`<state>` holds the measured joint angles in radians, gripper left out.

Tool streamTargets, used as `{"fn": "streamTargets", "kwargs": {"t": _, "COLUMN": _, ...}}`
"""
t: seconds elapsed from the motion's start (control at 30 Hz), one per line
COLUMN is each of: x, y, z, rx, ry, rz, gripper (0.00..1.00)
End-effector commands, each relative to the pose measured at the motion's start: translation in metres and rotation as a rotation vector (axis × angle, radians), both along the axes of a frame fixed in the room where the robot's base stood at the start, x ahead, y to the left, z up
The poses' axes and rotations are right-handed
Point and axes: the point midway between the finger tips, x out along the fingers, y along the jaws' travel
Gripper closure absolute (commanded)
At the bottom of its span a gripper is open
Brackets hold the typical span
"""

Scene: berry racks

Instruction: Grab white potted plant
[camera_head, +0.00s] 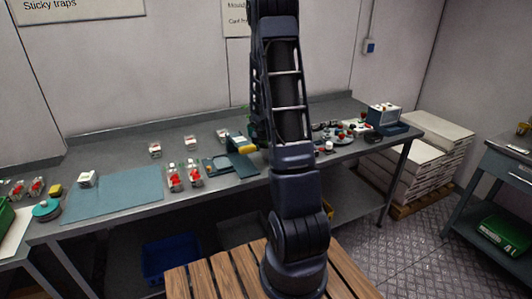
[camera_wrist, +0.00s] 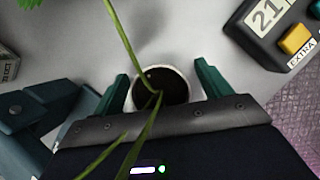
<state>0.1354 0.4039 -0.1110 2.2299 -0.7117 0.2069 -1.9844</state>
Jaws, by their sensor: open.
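The white potted plant (camera_wrist: 187,88) shows in the wrist view as a round pot with a white rim, dark soil and long thin green leaves. It stands between the two green fingers of my gripper (camera_wrist: 163,82). The fingers are spread on either side of the pot, and I see no clear contact with the rim. The leaves cross over the gripper's body near the camera. In the head view my arm hides most of the plant and the gripper.
In the wrist view, a dark device (camera_wrist: 258,22) with a number display and yellow button stands at upper right. A blue-grey object (camera_wrist: 35,112) lies at left. In the head view, the grey bench (camera_head: 120,143) holds several clear berry boxes (camera_head: 174,178) and a blue mat (camera_head: 115,195).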

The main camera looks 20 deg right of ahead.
Motion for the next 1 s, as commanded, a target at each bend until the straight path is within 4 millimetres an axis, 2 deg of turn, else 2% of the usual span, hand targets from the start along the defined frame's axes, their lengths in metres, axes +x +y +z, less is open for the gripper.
{"fn": "streamTargets", "kwargs": {"t": 0.07, "x": 0.000, "y": 0.000, "z": 0.000, "rx": 0.000, "ry": 0.000, "rz": 0.000, "gripper": 0.27}}
{"fn": "streamTargets", "kwargs": {"t": 0.3, "x": 0.000, "y": 0.000, "z": 0.000, "rx": 0.000, "ry": 0.000, "rz": 0.000, "gripper": 0.73}}
{"fn": "streamTargets", "kwargs": {"t": 0.67, "x": 0.000, "y": 0.000, "z": 0.004, "rx": 0.001, "ry": -0.002, "rz": 0.000, "gripper": 0.73}}
{"fn": "streamTargets", "kwargs": {"t": 0.87, "x": 0.000, "y": -0.001, "z": 0.022, "rx": 0.000, "ry": -0.003, "rz": -0.002, "gripper": 0.73}}
{"fn": "streamTargets", "kwargs": {"t": 1.0, "x": 0.000, "y": -0.002, "z": 0.047, "rx": -0.001, "ry": -0.005, "rz": -0.003, "gripper": 0.73}}
